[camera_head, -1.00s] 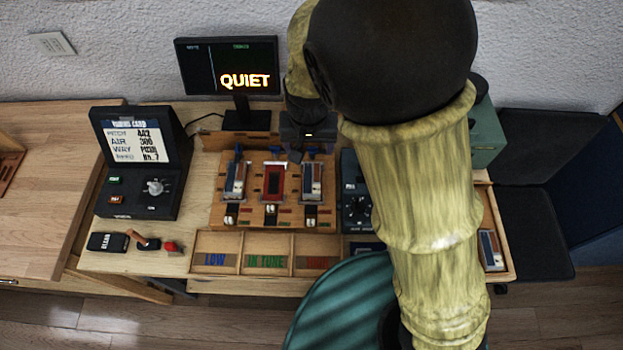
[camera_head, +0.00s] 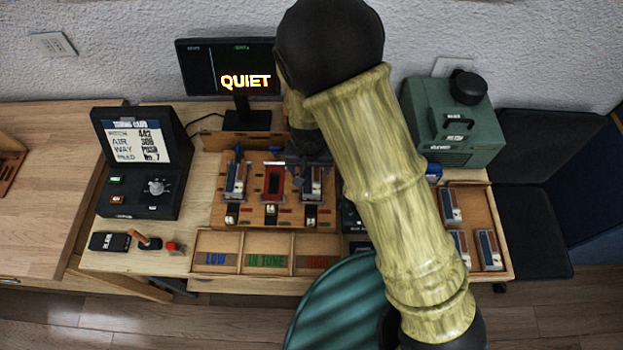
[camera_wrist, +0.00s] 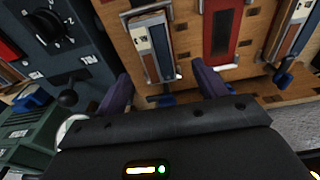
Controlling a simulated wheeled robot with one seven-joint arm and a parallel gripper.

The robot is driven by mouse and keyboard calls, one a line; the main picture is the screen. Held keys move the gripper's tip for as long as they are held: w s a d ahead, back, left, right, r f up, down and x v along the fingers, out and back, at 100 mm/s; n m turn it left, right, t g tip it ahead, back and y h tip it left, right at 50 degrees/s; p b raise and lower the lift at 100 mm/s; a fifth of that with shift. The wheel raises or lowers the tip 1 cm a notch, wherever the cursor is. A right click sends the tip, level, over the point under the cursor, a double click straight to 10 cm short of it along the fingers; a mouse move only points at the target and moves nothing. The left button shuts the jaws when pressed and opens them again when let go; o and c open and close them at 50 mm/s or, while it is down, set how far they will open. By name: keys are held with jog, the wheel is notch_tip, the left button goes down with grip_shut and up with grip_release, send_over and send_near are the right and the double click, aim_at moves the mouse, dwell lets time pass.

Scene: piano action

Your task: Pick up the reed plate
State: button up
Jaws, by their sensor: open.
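One reed plate (camera_head: 312,183), metal with a blue-grey stripe, sits in the right station of the wooden board (camera_head: 251,215). In the wrist view this reed plate (camera_wrist: 155,48) lies beyond and between my fingertips. Another reed plate (camera_head: 235,181) sits in the left station, and the middle station (camera_head: 273,182) shows a red frame with a dark centre. Several more plates, such as this one (camera_head: 451,206), lie in the tray at the right. My gripper (camera_wrist: 162,86) is open, with nothing visibly held. In the head view my arm partly hides it at the board's upper right.
A wooden tray marked LOW and IN TUNE (camera_head: 243,240) lies in front of the board. A monitor (camera_head: 228,80) reading QUIET stands behind. A green machine (camera_head: 452,122) stands at the back right. A dark dial panel (camera_wrist: 50,35) is close beside my gripper.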

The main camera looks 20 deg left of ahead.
aim_at(312, 178)
jog(key=shift+f, duration=0.1)
jog(key=shift+w+d+f+p, duration=0.1)
jog(key=shift+f+p, duration=0.25)
jog(key=shift+f, duration=0.9)
jog(key=shift+w+d+f+p, duration=0.1)
jog(key=shift+f+p, duration=0.25)
jog(key=shift+f, duration=0.9)
jog(key=c, duration=1.1)
